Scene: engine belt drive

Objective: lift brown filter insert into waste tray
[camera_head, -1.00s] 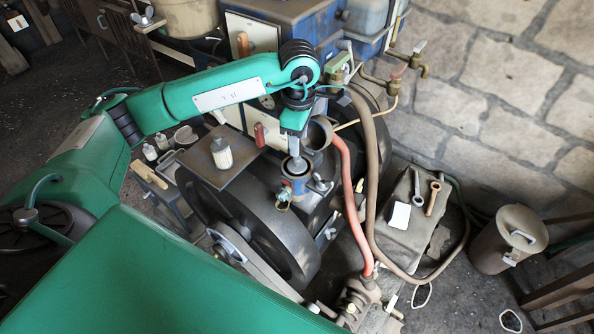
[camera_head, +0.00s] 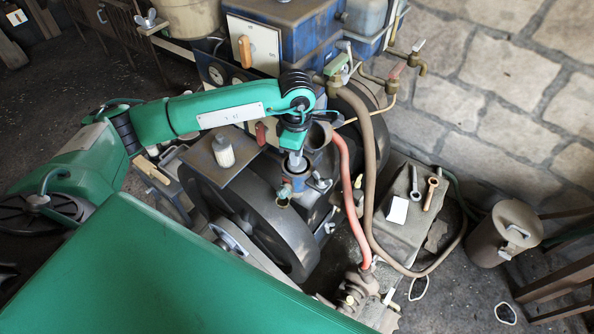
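My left gripper (camera_head: 295,160) points down over a small blue cup-shaped housing (camera_head: 295,182) beside the large dark wheel. Its fingertips are small and reach to the housing's mouth, so I cannot tell whether they are open or shut. The brown filter insert cannot be made out; it may be hidden inside the housing. I cannot identify the waste tray for certain. My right gripper does not show.
A dark flywheel (camera_head: 253,215) stands just below the housing. A red hose (camera_head: 349,185) and a brown hose (camera_head: 371,160) run close on the right. A plate with a white bottle (camera_head: 223,150) is at the left. A wrench (camera_head: 415,184) lies on a grey box (camera_head: 408,236).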

